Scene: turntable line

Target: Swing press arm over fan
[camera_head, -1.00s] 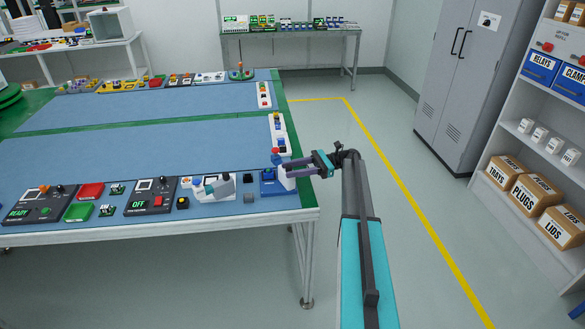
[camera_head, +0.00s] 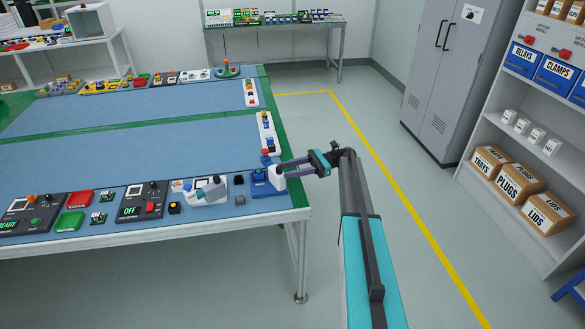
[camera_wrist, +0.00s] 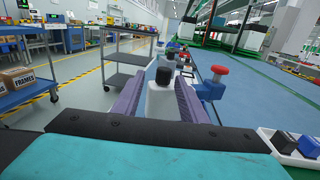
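A small press with a blue base (camera_head: 260,190), a red knob on top and a white upright post (camera_head: 277,178) stands at the right front corner of the bench. In the wrist view the white post (camera_wrist: 161,103) with its black cap shows between my purple fingers; the blue body (camera_wrist: 212,89) and red knob (camera_wrist: 220,71) are to its right. My gripper (camera_head: 283,170) reaches in from the right with its fingers parted around the post. Whether they touch it is not clear. I cannot clearly identify the fan or the press arm.
A grey-white device (camera_head: 205,190) and a control box reading OFF (camera_head: 138,203) stand left of the press on the bench (camera_head: 120,165). White strips with small parts (camera_head: 266,132) line its right edge. The floor right of the bench is clear up to a yellow line.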

